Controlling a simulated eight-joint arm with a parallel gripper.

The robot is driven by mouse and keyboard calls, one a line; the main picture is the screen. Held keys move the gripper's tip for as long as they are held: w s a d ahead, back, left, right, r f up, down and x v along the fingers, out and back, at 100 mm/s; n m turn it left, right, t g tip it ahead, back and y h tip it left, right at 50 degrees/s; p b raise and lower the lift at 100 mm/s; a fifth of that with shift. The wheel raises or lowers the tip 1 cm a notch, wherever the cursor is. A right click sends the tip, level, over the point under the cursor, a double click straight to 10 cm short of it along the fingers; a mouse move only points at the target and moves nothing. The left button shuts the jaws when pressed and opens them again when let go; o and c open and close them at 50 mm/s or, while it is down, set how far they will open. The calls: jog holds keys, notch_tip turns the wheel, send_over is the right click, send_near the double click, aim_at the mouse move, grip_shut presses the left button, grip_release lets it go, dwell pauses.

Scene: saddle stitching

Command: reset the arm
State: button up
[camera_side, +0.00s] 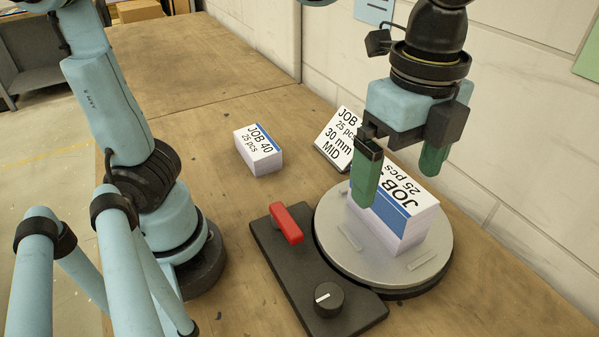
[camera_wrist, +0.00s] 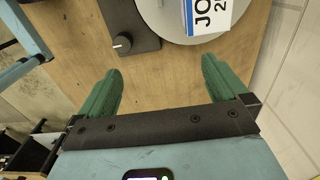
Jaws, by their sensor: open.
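There the stack (camera_wrist: 208,14) lies beyond the fingertips at the top edge, partly cut off. The stack sits on a round grey plate (camera_side: 338,215).
A black control base (camera_side: 290,280) with a red lever (camera_side: 286,223) and a dial (camera_side: 329,298) adjoins the plate. The wall borders the right; the table's (camera_side: 200,70) far left is clear.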

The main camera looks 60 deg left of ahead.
jog(key=w+a+f+n, duration=0.1)
jog(key=a+f+n, duration=0.2)
jog(key=a+n, duration=1.1)
jog(key=shift+w+a+f, duration=0.15)
jog(key=shift+a, duration=0.4)
jog(key=s+d+r+m, duration=0.1)
jog(key=d+r+m, duration=0.2)
jog(key=d+m, duration=1.1)
jog(key=shift+d, duration=0.55)
jog(key=shift+s+a+r, duration=0.1)
jog(key=shift+s+r, duration=0.05)
